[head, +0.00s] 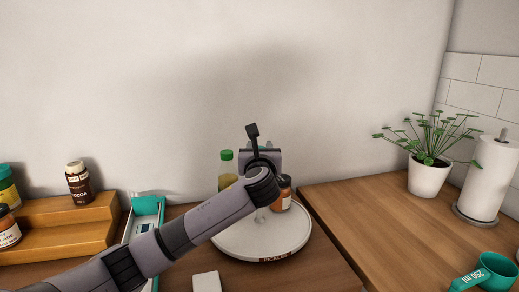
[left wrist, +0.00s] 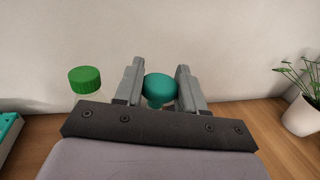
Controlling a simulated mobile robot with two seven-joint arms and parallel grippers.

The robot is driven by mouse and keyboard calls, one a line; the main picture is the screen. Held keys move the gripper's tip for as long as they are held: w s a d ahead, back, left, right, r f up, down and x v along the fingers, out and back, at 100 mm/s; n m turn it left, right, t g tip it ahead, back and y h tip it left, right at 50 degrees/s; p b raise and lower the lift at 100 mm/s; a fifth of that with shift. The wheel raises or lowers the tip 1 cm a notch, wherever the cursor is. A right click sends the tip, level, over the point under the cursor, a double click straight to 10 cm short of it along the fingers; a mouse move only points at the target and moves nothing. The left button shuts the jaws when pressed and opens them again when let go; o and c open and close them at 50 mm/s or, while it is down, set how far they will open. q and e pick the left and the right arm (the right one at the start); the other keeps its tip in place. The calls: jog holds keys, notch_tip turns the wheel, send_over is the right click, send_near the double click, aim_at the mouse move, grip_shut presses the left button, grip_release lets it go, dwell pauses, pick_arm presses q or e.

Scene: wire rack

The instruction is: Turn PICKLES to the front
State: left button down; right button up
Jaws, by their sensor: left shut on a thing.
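A round white turntable (head: 236,247) stands on the wooden counter. The bottle's green cap (left wrist: 84,79) shows left of my fingers in the left wrist view. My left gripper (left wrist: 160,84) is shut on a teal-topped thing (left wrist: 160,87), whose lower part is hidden. In the head view my left gripper (head: 260,160) is over the turntable's back, and my arm hides much of it.
A wooden step shelf (head: 70,213) with several jars stands at left, beside a teal-and-white tray (head: 146,207). A small white block (head: 206,283) lies in front. At right are a potted plant (head: 428,178), a paper roll (head: 487,180) and a teal measuring cup (head: 492,272).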

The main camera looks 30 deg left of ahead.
pick_arm(q)
jog(key=shift+r, duration=0.1)
jog(key=c, duration=0.8)
grip_release()
jog(key=shift+o, duration=0.2)
jog(key=shift+s+d, duration=0.1)
jog(key=b+v, duration=0.1)
jog(key=v, duration=0.6)
